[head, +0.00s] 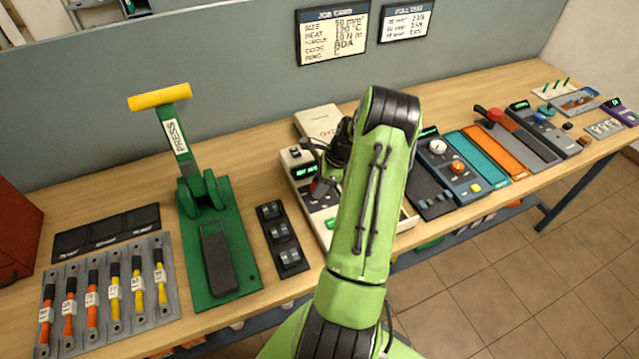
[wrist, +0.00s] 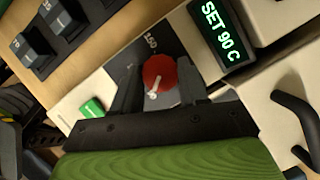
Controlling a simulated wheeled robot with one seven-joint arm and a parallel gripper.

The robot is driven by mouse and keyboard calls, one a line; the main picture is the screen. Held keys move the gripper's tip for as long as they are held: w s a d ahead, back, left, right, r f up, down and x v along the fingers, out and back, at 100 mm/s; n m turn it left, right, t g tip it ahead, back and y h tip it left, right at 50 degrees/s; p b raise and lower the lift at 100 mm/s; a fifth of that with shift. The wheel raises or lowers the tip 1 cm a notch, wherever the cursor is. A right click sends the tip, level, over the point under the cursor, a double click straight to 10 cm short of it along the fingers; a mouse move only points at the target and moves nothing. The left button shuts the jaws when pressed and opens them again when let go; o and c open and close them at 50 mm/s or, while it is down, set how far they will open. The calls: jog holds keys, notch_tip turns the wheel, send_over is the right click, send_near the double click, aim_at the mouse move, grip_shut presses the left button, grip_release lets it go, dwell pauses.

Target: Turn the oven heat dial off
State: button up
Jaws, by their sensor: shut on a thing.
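The oven (head: 292,157) is a cream box on the bench, mostly hidden behind my green arm in the head view. In the wrist view its green display (wrist: 221,32) reads SET 90 C. The red round heat dial (wrist: 158,72) sits on a dark scale plate with a 150 mark near it. A white pointer on the dial points toward the bottom of the wrist view. My gripper (wrist: 160,90) has its two dark fingers on either side of the dial, shut on it.
A green button (wrist: 92,108) is beside the dial. A dark curved handle (wrist: 297,118) stands at right in the wrist view. In the head view, a green press (head: 215,240) and black switch blocks (head: 282,238) are left of the oven; a dial panel (head: 455,165) is right.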

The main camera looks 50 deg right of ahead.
jog(key=n+y+p, duration=0.1)
jog(key=n, duration=0.2)
jog(key=shift+w+g, duration=0.1)
jog(key=shift+g, duration=0.3)
jog(key=n+g, duration=0.1)
jog(key=n, duration=0.2)
jog(key=shift+w+d+n+y, duration=0.1)
jog(key=shift+n+y, duration=0.2)
jog(key=shift+n, duration=0.1)
jog(key=n+g, duration=0.1)
jog(key=n, duration=0.2)
jog(key=shift+w, duration=0.1)
jog(key=shift+n+g+b, duration=0.4)
jog(key=shift+n+g, duration=0.5)
jog(key=shift+n, duration=1)
jog(key=o, duration=1.1)
jog(key=shift+c, duration=0.2)
